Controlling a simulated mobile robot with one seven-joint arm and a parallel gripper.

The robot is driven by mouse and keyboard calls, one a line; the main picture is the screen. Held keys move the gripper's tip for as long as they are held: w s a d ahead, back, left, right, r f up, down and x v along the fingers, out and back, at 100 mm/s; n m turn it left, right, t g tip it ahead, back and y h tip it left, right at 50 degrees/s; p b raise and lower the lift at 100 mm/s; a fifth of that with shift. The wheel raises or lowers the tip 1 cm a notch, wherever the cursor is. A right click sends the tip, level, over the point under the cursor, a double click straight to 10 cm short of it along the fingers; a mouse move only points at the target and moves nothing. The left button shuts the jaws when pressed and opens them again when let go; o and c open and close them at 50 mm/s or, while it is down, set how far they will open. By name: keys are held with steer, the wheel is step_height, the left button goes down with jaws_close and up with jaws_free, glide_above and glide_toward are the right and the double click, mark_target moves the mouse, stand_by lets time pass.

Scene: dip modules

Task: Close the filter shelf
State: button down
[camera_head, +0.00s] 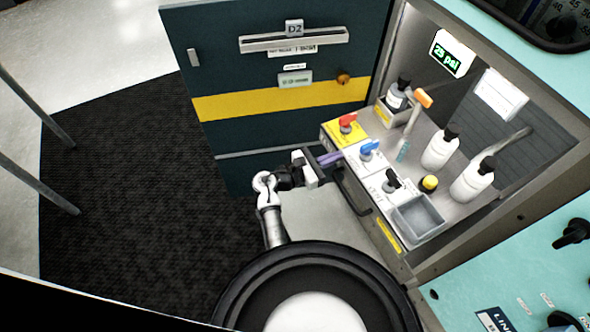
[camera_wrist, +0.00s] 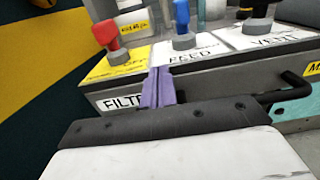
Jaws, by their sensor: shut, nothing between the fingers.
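The filter shelf (camera_head: 407,157) stands out past the cabinet's frame, with valves and bottles on top. Its front face shows in the wrist view with a label (camera_wrist: 122,101) that starts "FILT", partly hidden by my fingers. A dark bar handle (camera_head: 352,192) is on the front; in the wrist view the handle (camera_wrist: 288,92) is right of my fingers. My gripper (camera_head: 330,158) is shut and empty, its purple fingers together at the shelf's front. In the wrist view the fingertips (camera_wrist: 161,72) overlap the front's top edge, below the blue valve (camera_wrist: 183,34). I cannot tell whether they touch it.
A red valve (camera_head: 347,124) and a black valve (camera_head: 391,182) flank the blue one. White bottles (camera_head: 440,148) and a grey tray (camera_head: 420,217) stand on the shelf. An open dark door (camera_head: 280,160) with a yellow stripe is at the left. The dark floor mat (camera_head: 120,210) is clear.

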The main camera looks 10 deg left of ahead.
steer(key=b+x, duration=0.5)
steer(key=x, duration=2.6)
steer(key=shift+f+b, duration=0.15)
steer(key=shift+b, duration=0.2)
steer(key=shift+w+d, duration=0.15)
steer(key=shift+d, duration=0.05)
steer(key=shift+w+d+r, duration=0.1)
steer(key=shift+w+r, duration=0.05)
steer(key=shift+r, duration=0.25)
